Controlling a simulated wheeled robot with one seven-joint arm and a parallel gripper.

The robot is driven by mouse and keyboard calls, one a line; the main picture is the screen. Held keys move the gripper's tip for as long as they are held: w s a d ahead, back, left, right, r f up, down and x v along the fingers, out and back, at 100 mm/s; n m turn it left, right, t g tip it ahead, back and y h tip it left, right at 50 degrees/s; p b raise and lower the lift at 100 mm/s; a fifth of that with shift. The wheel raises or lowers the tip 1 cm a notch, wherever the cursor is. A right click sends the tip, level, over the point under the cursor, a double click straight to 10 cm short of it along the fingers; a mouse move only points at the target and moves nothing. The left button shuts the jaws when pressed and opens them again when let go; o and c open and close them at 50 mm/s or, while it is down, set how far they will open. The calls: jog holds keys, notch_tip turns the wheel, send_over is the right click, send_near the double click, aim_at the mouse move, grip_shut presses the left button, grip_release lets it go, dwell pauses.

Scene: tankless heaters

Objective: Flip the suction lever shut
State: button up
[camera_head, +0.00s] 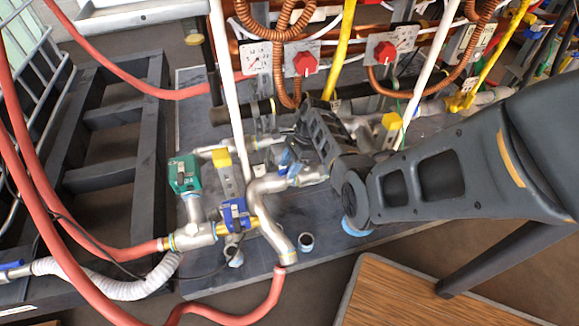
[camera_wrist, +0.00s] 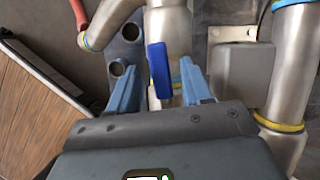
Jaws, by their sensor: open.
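In the wrist view, a blue lever (camera_wrist: 159,70) stands over a silver pipe, between and slightly ahead of the two blue fingertips of my gripper (camera_wrist: 158,84). The fingers are apart, with a gap on each side of the lever, and hold nothing. In the head view, my gripper (camera_head: 291,162) is low among the silver pipes, partly hidden by my arm. A blue lever (camera_head: 236,215) shows on a valve to its lower left; I cannot tell whether it is the one between my fingers.
A bent silver pipe (camera_head: 272,222) with a red hose runs close by. A green valve box (camera_head: 184,174) and yellow-handled valves (camera_head: 222,164) crowd the area. Red knobs (camera_head: 304,63) line the back. A wooden top (camera_head: 400,300) lies at the lower right.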

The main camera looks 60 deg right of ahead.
jog(key=shift+c, duration=0.3)
grip_shut()
dwell(0.4)
